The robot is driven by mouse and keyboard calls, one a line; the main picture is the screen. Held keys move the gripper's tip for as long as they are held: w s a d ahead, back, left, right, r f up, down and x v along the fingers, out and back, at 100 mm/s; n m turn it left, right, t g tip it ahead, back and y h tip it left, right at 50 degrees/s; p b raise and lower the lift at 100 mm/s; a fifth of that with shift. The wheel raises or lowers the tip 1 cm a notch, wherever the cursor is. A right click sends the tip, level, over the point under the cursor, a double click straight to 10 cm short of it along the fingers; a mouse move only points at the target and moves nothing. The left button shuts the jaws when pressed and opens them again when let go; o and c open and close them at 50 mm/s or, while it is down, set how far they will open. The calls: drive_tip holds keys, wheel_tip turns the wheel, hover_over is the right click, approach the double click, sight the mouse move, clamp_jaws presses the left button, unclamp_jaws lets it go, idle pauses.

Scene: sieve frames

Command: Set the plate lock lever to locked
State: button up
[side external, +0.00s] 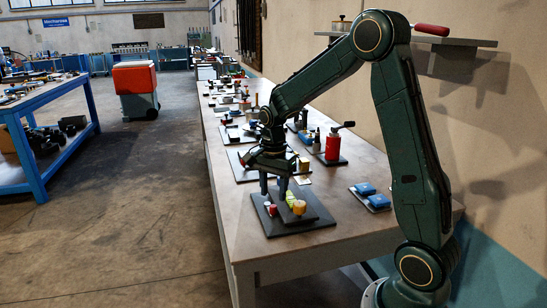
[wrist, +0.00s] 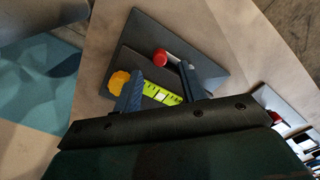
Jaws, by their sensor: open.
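A dark plate fixture (side external: 312,222) lies on the near end of the workbench; it also shows in the wrist view (wrist: 205,43). It carries a small red-ended part with a pale tip (side external: 272,210), seen in the wrist view as a red cylinder (wrist: 161,57), a yellow knob (side external: 299,208) and a yellow-green marked strip (wrist: 161,95). I cannot tell for sure which part is the plate lock lever. My gripper (side external: 274,194) points down above the fixture, fingers apart. In the wrist view my gripper (wrist: 160,70) has the red part ahead, between its fingertips; nothing is visibly held.
A red device with a black handle (side external: 333,147) stands behind. Several other fixtures fill the bench farther back. The bench's front corner is bare.

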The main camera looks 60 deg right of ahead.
sight(273, 205)
drive_tip(key=shift+f, duration=2.1)
drive_tip(key=shift+c, duration=0.4)
clamp_jaws()
